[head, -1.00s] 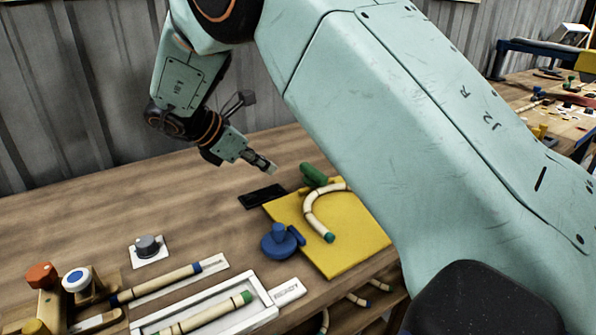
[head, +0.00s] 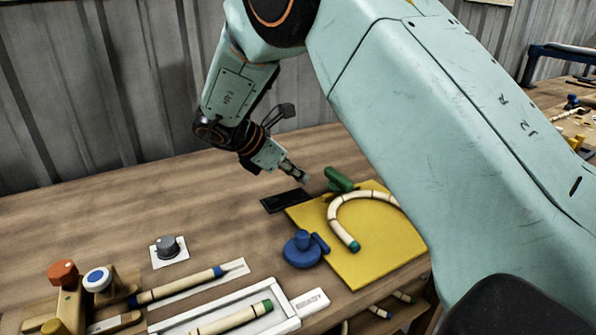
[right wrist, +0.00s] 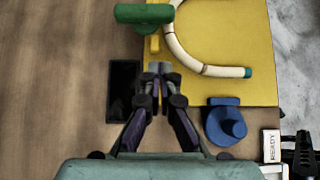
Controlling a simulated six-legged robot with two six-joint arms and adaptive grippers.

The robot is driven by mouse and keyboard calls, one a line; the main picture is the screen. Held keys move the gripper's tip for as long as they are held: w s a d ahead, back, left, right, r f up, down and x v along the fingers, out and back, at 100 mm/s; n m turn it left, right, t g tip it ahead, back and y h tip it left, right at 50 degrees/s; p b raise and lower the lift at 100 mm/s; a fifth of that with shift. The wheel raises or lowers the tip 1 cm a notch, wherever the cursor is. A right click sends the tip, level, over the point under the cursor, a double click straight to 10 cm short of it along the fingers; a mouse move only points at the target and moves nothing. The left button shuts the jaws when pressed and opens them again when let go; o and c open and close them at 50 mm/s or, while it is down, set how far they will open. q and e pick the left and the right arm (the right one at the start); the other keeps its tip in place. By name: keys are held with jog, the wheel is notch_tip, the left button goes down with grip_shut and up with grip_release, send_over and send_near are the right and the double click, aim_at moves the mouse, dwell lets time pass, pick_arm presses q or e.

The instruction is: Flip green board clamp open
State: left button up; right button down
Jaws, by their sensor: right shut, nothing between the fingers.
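The green board clamp (head: 340,180) sits at the far left edge of the yellow board (head: 378,262). A curved rattan piece (head: 345,213) lies on the board. The blue clamp (head: 302,250) is at the board's near left side. My right gripper (head: 303,178) is shut and empty, just left of the green clamp and apart from it. In the right wrist view its fingertips (right wrist: 160,68) are below the clamp. My left gripper is not in view.
A black flat plate (head: 286,201) lies beside the board. A grey knob (head: 167,247), a straight rattan stick (head: 180,286), a white tray (head: 288,320) and a READY label (head: 310,301) are on the near table. The left table is mostly clear.

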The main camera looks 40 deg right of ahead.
aim_at(340, 188)
jog(key=x, duration=0.7)
jog(key=shift+f+b, duration=0.1)
jog(key=shift+b, duration=0.3)
jog(key=shift+d+r, duration=0.25)
jog(key=shift+d, duration=0.9)
jog(key=shift+s+d+r, duration=0.1)
jog(key=shift+s+d, duration=0.1)
jog(key=shift+d, duration=0.45)
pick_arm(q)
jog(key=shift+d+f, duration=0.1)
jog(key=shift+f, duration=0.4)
pick_arm(e)
jog(key=shift+w, duration=0.1)
